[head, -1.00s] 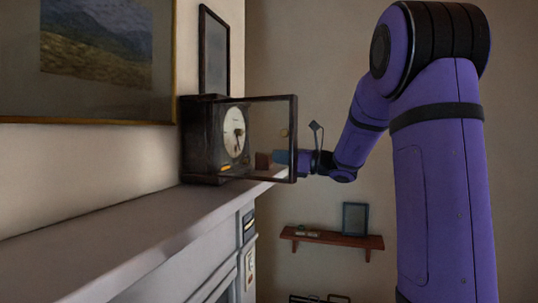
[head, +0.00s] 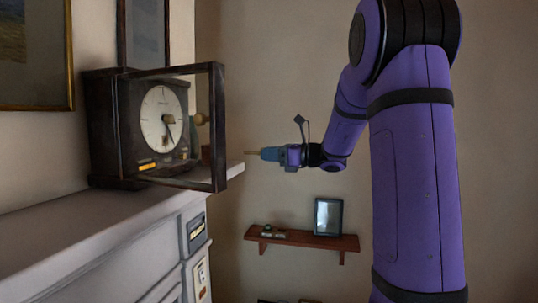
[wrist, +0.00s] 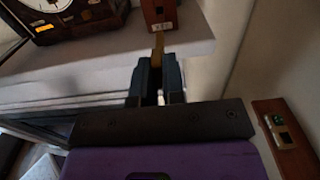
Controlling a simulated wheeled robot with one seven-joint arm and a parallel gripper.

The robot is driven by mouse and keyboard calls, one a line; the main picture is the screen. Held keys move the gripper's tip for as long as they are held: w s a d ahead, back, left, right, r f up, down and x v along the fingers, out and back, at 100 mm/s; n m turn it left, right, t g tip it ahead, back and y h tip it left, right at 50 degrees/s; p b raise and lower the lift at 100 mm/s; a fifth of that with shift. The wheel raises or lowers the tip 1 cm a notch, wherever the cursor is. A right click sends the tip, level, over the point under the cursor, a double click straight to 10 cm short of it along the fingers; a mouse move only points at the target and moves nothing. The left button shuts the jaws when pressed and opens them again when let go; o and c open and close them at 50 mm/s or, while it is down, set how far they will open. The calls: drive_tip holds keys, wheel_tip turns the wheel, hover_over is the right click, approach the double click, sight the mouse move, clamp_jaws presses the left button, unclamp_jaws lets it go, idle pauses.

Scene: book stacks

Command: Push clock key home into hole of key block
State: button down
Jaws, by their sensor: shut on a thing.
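My gripper (head: 264,154) is shut on the brass clock key (head: 250,153), which points left toward the mantel. In the wrist view the key (wrist: 158,46) sticks out ahead of the two dark fingertips (wrist: 157,72). The brown key block (head: 206,154) stands on the mantel beside the clock, partly behind the open door frame in the head view. In the wrist view the key block (wrist: 158,10) is straight ahead, with a small light plate on its front. In the head view the key tip is apart from the block, just off the mantel's end. The block's hole is not clear.
The dark mantel clock (head: 130,125) stands on the grey mantel (head: 110,215) with its framed door (head: 218,125) swung open toward my arm. A wooden wall shelf (head: 300,240) with a small picture frame (head: 328,217) is below. The air around my gripper is clear.

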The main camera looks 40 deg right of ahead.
sight(250, 153)
drive_tip(key=shift+x, duration=2.9)
drive_tip(key=shift+x, duration=2.7)
drive_tip(key=c, duration=1.1)
unclamp_jaws()
drive_tip(key=shift+s, duration=0.1)
drive_tip(key=v, duration=1)
drive_tip(key=shift+s+d, duration=0.25)
